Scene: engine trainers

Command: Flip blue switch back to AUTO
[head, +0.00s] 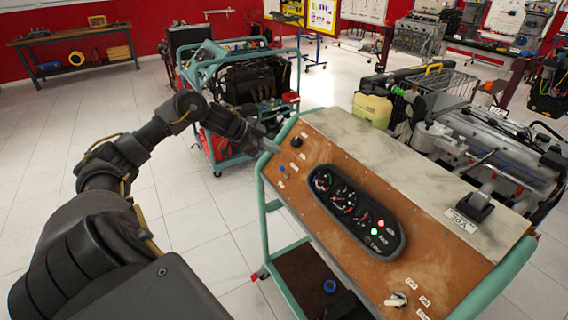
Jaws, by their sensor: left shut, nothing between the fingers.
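The brown control panel (330,235) of the trainer cart slopes across the middle right. A small blue switch (282,168) sits near its upper left edge, with small white labels by it. I cannot read its position or the labels at this size. My left arm reaches in from the left, and my left gripper (270,147) is shut and empty at the panel's upper left edge, just above the blue switch in the picture. I cannot tell whether it touches the panel. My right gripper is not in view.
A black knob (296,142) is close to my left gripper. The gauge cluster (357,212) has red and green lights. A key switch (396,299) sits at the lower right. The cart's green rail (262,195) borders the panel. Another engine cart (245,100) stands behind; floor at left is clear.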

